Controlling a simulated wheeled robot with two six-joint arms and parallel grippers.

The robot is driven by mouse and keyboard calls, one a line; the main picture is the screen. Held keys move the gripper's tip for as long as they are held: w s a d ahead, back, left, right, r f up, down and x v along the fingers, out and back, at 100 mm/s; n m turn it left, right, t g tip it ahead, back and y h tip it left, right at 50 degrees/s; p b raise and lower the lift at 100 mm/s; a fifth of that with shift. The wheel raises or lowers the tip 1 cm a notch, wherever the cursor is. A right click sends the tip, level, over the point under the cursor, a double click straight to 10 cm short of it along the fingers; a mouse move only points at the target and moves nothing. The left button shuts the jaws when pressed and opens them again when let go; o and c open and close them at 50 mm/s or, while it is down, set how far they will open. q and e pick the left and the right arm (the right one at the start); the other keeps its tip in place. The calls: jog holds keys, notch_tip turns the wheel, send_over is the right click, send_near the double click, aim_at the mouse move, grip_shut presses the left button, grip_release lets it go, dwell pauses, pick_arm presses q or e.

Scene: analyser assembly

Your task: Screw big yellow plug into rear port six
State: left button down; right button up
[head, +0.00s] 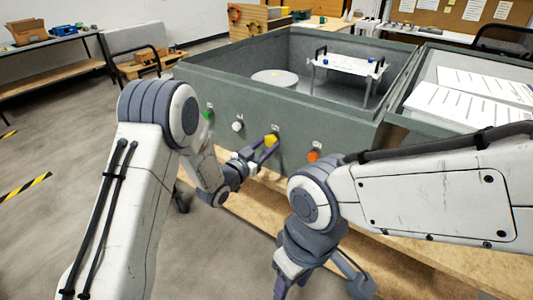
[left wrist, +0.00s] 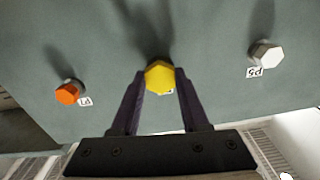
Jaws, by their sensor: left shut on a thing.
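The yellow plug (head: 271,141) is at the green-grey front wall of the analyser housing (head: 335,135), between a white plug (head: 237,126) and an orange plug (head: 314,155). My left gripper (head: 262,150) is shut on the yellow plug, one dark finger on each side. In the left wrist view the yellow hexagonal head (left wrist: 160,76) sits between the fingertips, against or very close to the wall. Its port and most of its label are hidden. My right gripper (head: 320,287) is low in front of the bench, fingers apart and empty.
A green plug (head: 208,114) sits further left in the same wall. The white plug in the left wrist view (left wrist: 268,53) is beside a label that seems to read P5. A wooden bench edge (head: 260,212) runs below the housing. A lid with white panels (head: 465,95) lies at right.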

pick_arm(q)
jog(key=m+b, duration=0.5)
jog(key=shift+f+m, duration=0.1)
jog(key=shift+m, duration=0.3)
jog(key=m+b, duration=0.3)
jog(key=shift+m+b, duration=0.75)
jog(key=shift+m, duration=0.15)
jog(key=c, duration=0.5)
grip_release()
jog(key=shift+a, duration=0.1)
